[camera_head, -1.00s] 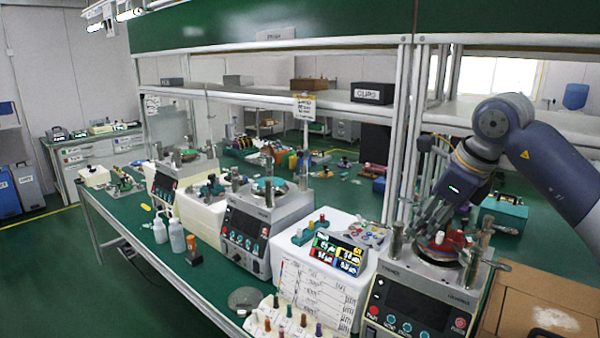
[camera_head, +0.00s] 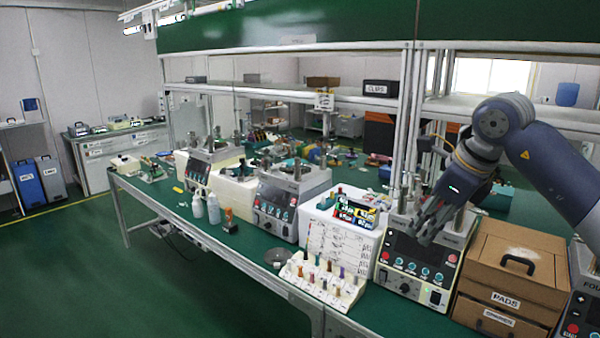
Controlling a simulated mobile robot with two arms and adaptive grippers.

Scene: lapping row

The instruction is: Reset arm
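My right arm (camera_head: 548,160) comes in from the right edge. My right gripper (camera_head: 430,222) points down and to the left, in front of the rightmost full lapping machine (camera_head: 412,250) on the green bench (camera_head: 200,224). The dark fingers overlap the top of that machine, and the gap between them is not clear. I see nothing held in them. The gripper hides part of the machine's top. My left gripper is not in view.
Brown drawer boxes (camera_head: 505,275) stand right of that machine, with another machine (camera_head: 580,305) at the right edge. A white rack of colored pegs (camera_head: 322,283) sits at the bench's front edge. White bottles (camera_head: 213,208) stand further left. The green floor (camera_head: 130,285) is clear.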

